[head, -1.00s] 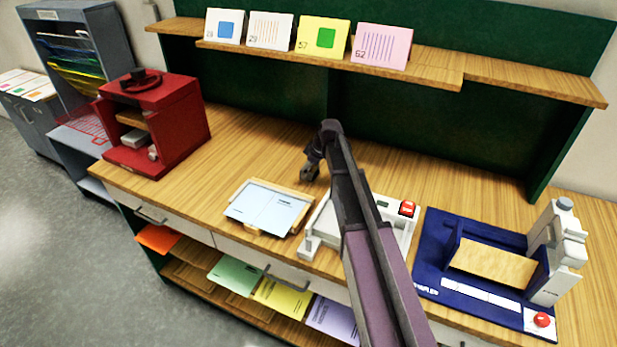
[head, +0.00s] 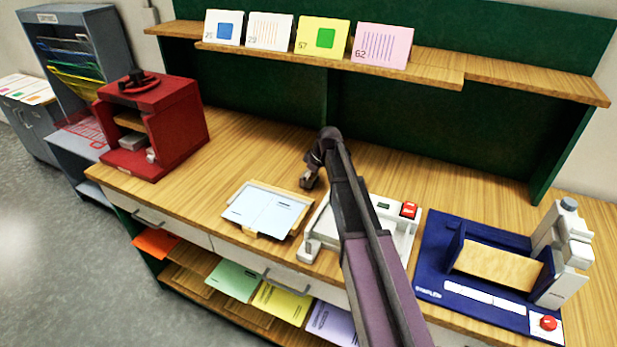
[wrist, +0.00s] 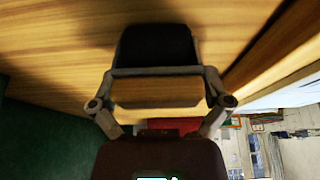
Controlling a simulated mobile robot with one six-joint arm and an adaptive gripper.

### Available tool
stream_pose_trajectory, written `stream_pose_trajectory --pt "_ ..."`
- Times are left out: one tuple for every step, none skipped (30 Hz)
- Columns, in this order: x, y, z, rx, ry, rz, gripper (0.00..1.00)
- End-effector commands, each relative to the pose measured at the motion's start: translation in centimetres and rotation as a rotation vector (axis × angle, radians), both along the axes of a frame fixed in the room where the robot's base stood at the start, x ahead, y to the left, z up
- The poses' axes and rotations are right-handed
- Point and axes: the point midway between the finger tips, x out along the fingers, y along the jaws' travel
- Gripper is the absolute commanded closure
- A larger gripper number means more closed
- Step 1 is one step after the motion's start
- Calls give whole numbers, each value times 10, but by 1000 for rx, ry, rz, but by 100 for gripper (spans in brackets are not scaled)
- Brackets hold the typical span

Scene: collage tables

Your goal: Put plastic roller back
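My gripper (head: 309,181) is low over the wooden table, behind the pale blue sheets and left of the white device. In the wrist view, its two linkages (wrist: 162,88) stand wide apart at the sides. A grey bar spans between them, and a black, rounded block (wrist: 155,47) lies just beyond it. I cannot tell whether this block is the plastic roller, part of my gripper or a shadowed thing on the table. No roller can be made out for certain in the head view. My arm hides part of the table.
A red press (head: 165,130) stands at the left. Pale blue sheets on a board (head: 268,210) lie at the front. A white device with a red button (head: 408,210) and a blue-based machine (head: 435,262) stand to the right. A shelf (head: 430,72) with several cards runs behind.

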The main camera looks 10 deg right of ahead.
Motion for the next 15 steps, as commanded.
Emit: stream_pose_trajectory --pt "0 0 0 0 0 0 0" --pt "0 0 0 0 0 0 0" --pt "0 0 0 0 0 0 0" --pt "0 0 0 0 0 0 0" --pt "0 0 0 0 0 0 0" --pt "0 0 0 0 0 0 0" --pt "0 0 0 0 0 0 0" --pt "0 0 0 0 0 0 0" --pt "0 0 0 0 0 0 0" --pt "0 0 1 0 0 0 0" --pt "0 0 1 0 0 0 0" --pt "0 0 2 0 0 0 0" --pt "0 0 3 0 0 0 0" --pt "0 0 3 0 0 0 0" --pt "0 0 5 0 0 0 0"
